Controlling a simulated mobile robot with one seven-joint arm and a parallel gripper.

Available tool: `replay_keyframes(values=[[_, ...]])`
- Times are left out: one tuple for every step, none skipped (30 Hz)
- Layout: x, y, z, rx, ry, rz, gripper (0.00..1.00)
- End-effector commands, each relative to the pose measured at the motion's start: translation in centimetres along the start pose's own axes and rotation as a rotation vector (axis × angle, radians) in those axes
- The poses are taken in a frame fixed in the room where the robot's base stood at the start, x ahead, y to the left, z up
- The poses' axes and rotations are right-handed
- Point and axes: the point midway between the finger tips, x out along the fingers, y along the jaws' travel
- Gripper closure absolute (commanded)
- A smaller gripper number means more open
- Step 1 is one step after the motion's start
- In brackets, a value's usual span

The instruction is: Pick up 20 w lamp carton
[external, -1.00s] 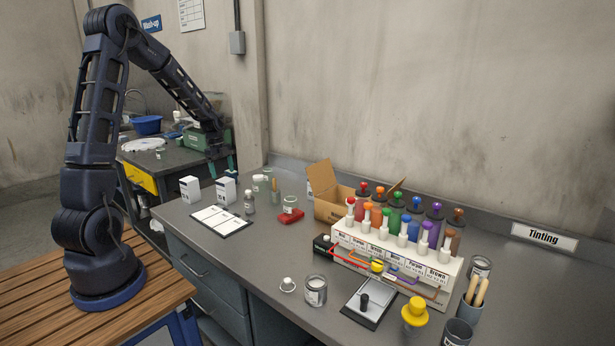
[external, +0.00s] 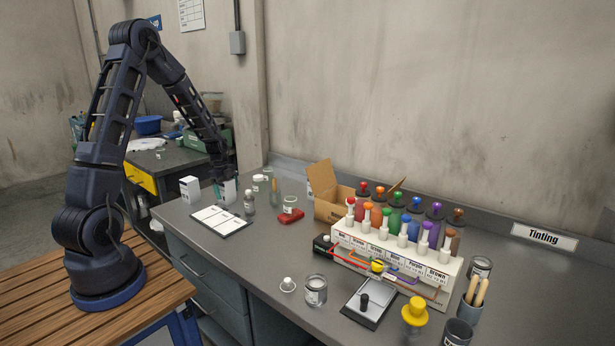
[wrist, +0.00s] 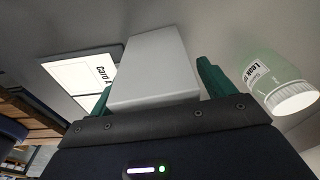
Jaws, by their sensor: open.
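Two small white cartons stand on the grey bench's left end in the external view; their labels are too small to read, so I cannot tell which is the 20 w one. My gripper (external: 223,181) is down at the right carton (external: 230,191) and partly hides it. The left carton (external: 190,189) stands clear beside it. In the wrist view a plain white carton (wrist: 155,68) sits between the green fingers of my gripper (wrist: 157,85). The fingers are open, one on each side; whether they touch it is unclear.
A white card sheet on a dark board (external: 221,221) lies in front of the cartons. A pale labelled jar (wrist: 288,88) stands close to the right finger. A small grey bottle (external: 249,203) and a red item (external: 291,216) are further right.

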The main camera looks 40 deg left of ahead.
Motion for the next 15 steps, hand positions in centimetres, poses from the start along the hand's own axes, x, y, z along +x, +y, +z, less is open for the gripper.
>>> replay_keyframes(values=[[0.00,0.00,0.00,0.000,0.000,0.000,0.18],[-0.01,0.00,0.01,0.000,0.000,0.000,0.18],[-0.01,0.00,0.01,0.000,0.000,0.000,0.18],[-0.01,0.01,0.01,0.000,0.000,0.000,0.18],[-0.02,0.00,0.01,0.000,0.000,0.000,0.22],[-0.02,0.01,0.01,0.000,0.000,0.000,0.30],[-0.02,0.01,0.01,0.000,0.000,0.000,0.36],[-0.02,0.01,0.01,0.000,0.000,0.000,0.42],[-0.02,0.01,0.02,-0.001,0.000,0.000,0.50],[-0.02,0.01,0.02,-0.001,0.000,0.000,0.55],[-0.02,0.01,0.02,-0.001,0.000,0.000,0.61],[-0.03,0.01,0.02,-0.001,0.000,0.000,0.68],[-0.03,0.00,0.02,-0.001,0.000,0.000,0.68],[-0.03,0.00,0.02,-0.001,0.000,0.000,0.68],[-0.03,0.00,0.02,-0.001,0.000,0.000,0.68]])
